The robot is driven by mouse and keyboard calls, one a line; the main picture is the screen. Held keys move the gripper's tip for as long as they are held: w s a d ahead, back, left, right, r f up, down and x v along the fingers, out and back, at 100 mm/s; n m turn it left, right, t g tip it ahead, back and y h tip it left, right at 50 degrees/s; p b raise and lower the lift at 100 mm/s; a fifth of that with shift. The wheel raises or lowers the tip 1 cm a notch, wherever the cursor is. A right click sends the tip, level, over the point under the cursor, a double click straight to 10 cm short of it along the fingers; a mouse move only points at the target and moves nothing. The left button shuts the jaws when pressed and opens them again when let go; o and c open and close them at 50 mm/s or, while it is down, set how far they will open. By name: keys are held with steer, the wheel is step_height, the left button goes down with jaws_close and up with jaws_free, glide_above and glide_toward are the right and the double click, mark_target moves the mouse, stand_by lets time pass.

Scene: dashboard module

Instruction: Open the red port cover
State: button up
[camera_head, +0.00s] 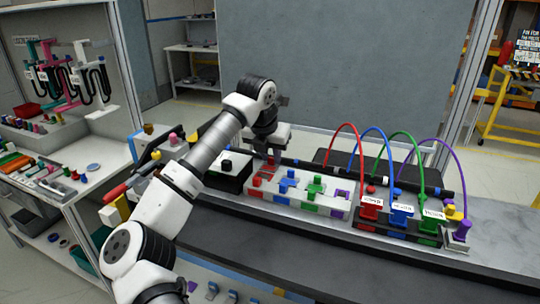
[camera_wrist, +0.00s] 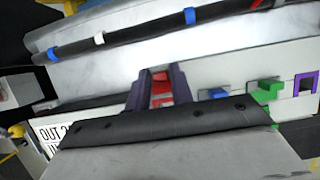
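The red port cover (camera_wrist: 159,88) shows between my two dark gripper fingers in the wrist view. My gripper (camera_wrist: 160,92) has its fingers apart, one on each side of the red. I cannot tell whether they press on it. In the head view my gripper (camera_head: 268,158) points down over the left end of a light grey port module (camera_head: 322,213), with red (camera_head: 257,182) just below it. The blue (camera_head: 287,182), green (camera_head: 314,187) and purple (camera_head: 341,195) parts of the module sit in a row to the right. The gripper body hides part of the module.
A second block with red, blue, green and purple cables (camera_head: 404,208) stands close to the right. A black bar (camera_wrist: 130,43) with coloured bands runs behind the module. A black box (camera_head: 232,168) is to the left. Bare table top (camera_head: 495,240) lies at the far right.

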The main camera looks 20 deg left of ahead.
steer(key=shift+o, duration=1.4)
steer(key=b+v, duration=0.3)
steer(key=v, duration=1.1)
steer(key=shift+f, duration=0.1)
